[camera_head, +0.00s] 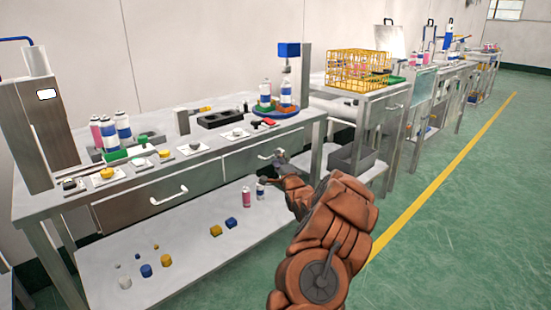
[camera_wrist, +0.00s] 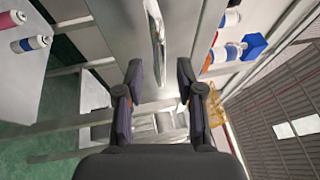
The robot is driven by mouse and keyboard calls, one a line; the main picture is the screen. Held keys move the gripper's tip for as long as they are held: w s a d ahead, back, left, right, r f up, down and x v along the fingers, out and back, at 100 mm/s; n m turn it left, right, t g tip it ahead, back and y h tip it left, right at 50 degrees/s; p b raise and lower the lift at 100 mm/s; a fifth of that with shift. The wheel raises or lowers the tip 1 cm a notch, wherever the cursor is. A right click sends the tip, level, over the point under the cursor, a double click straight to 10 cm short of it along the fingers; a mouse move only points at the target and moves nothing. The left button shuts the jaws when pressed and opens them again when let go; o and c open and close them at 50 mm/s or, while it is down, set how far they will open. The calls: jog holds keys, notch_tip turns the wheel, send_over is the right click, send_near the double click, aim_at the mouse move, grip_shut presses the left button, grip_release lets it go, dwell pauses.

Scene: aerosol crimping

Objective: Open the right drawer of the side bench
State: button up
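The right drawer (camera_head: 240,163) of the bench looks shut, its grey front flush with the bench frame. Its light curved handle (camera_head: 265,156) faces the aisle. My gripper (camera_head: 280,160) is at the right end of this drawer front, close to the handle. In the wrist view my gripper (camera_wrist: 160,72) is open, with its two dark fingers apart. The silver handle (camera_wrist: 157,35) runs between and ahead of the fingertips, and I see no finger touching it.
The left drawer (camera_head: 130,203) has its own handle and looks shut. Bottles and fixtures stand on the bench top (camera_head: 215,155). The lower shelf (camera_head: 190,245) holds small blocks and bottles. A yellow crate (camera_head: 357,70) sits on the neighbouring bench. The green floor at right is clear.

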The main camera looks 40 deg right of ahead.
jog(key=shift+x, duration=1.4)
jog(key=shift+c, duration=0.2)
grip_shut()
